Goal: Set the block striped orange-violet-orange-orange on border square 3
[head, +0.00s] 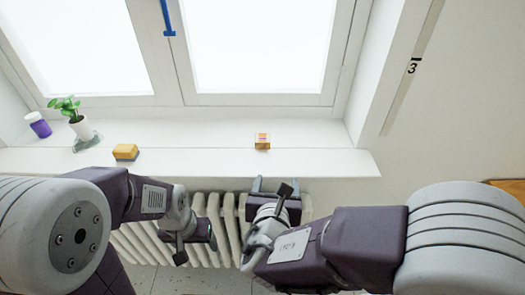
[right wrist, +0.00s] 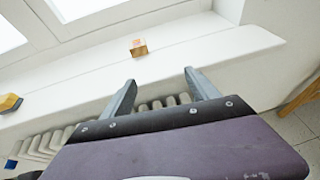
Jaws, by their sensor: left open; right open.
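A small block (head: 262,141) with orange and pale violet-looking stripes sits on the white windowsill (head: 200,160), right of its middle. It also shows in the right wrist view (right wrist: 139,47), ahead of the fingers; its full stripe order is too small to read. My right gripper (head: 277,186) is open and empty, in front of the sill edge and short of the block. Its two fingers spread apart in the right wrist view (right wrist: 160,77). My left gripper (head: 196,250) is open and empty, low in front of the radiator.
A yellow-brown block (head: 125,152) lies on the sill at left. A potted plant (head: 80,125) and a purple jar with white lid (head: 39,125) stand further left. A radiator (head: 225,215) is below the sill. A black 3 (head: 412,66) marks the right wall.

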